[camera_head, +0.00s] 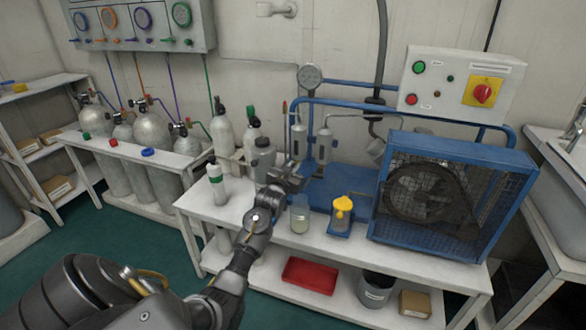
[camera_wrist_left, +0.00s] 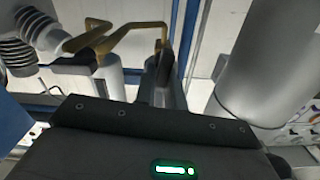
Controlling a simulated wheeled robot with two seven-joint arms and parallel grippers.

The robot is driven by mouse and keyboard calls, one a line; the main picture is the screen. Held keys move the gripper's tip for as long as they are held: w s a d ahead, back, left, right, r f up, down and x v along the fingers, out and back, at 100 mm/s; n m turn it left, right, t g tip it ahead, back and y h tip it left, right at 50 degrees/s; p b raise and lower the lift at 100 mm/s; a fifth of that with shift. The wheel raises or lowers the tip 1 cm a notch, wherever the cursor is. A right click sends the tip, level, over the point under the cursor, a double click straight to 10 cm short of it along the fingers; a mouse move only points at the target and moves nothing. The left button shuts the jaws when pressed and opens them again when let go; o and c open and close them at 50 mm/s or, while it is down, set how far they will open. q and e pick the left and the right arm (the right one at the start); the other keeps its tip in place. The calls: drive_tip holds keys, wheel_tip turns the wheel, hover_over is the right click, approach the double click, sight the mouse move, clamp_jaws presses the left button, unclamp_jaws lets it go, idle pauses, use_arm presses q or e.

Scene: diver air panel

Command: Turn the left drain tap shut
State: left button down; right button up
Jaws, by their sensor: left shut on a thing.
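Two grey filter cylinders stand on the blue compressor frame, the left one (camera_head: 298,141) and the right one (camera_head: 323,146). My left gripper (camera_head: 290,172) is just below the left cylinder, over the bench. In the left wrist view a bent brass tap lever (camera_wrist_left: 124,38) runs across the upper left and ends at the black fingers of my left gripper (camera_wrist_left: 162,68). The gripper is shut on this lever. In the head view the gripper hides the tap, and the lever's exact angle cannot be told. My right gripper is not in view.
On the white bench (camera_head: 350,253) stand a glass beaker (camera_head: 299,214), a yellow-topped container (camera_head: 342,214) and a green-banded bottle (camera_head: 217,182). The blue caged compressor (camera_head: 452,198) fills the right side. Small cylinders (camera_head: 253,140) stand close behind the gripper's left.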

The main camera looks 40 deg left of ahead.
use_arm(q)
drive_tip(key=shift+d+m+p, duration=0.1)
drive_tip(key=shift+m+p, duration=0.5)
drive_tip(key=shift+m, duration=0.1)
drive_tip(key=shift+w+d+f+m+p, duration=0.1)
drive_tip(key=shift+d+f+m+p, duration=0.15)
drive_tip(key=shift+m+p, duration=1.55)
drive_tip(key=shift+w+d+f+m+p, duration=0.1)
drive_tip(key=shift+f+m+p, duration=0.3)
drive_tip(key=shift+m, duration=2.75)
drive_tip(key=shift+d+f+m+p, duration=0.2)
drive_tip(key=shift+m+p, duration=0.95)
drive_tip(key=shift+m, duration=1.3)
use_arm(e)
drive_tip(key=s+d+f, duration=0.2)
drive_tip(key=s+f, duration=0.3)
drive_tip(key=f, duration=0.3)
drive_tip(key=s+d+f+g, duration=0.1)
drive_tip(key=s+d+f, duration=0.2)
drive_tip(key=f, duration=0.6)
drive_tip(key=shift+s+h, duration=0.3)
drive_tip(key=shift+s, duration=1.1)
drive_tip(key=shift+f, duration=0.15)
use_arm(q)
drive_tip(key=c, duration=1.5)
unclamp_jaws()
